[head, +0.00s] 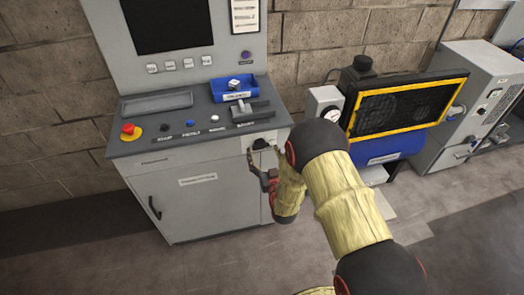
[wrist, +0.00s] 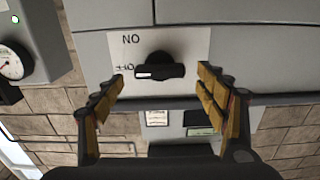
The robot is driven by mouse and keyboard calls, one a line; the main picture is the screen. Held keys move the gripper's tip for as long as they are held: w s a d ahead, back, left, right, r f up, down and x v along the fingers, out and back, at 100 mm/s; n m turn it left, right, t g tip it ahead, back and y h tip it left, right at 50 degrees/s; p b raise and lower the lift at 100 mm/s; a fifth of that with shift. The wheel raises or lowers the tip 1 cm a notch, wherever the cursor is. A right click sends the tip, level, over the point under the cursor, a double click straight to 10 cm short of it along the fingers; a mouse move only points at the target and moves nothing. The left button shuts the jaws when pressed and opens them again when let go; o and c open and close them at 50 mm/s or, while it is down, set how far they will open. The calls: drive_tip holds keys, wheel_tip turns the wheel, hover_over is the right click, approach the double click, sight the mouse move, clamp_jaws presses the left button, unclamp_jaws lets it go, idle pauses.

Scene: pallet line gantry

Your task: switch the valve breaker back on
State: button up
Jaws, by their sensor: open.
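The breaker is a black rotary knob (wrist: 158,68) on a pale plate (wrist: 195,46) on the console's front; in the head view the knob (head: 261,144) is at the upper right of the cabinet front. Its handle lies level in the wrist view, with a white mark at its left end. That end points at a partly hidden label; the other label reads like an upside-down "ON". My gripper (wrist: 161,82) is open and empty, its fingers either side of the knob with a gap on each side. In the head view my gripper (head: 262,177) is just below the knob.
The grey console (head: 215,215) bears a red stop button (head: 128,129), a blue tray (head: 231,96) and a lever. To its right are a gauge box (head: 325,100) and a yellow-framed fan unit (head: 408,82). Floor in front of the console is clear.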

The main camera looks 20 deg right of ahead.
sight(261, 146)
drive_tip(key=shift+w, duration=1.05)
drive_tip(key=shift+c, duration=1.2)
drive_tip(key=c, duration=0.9)
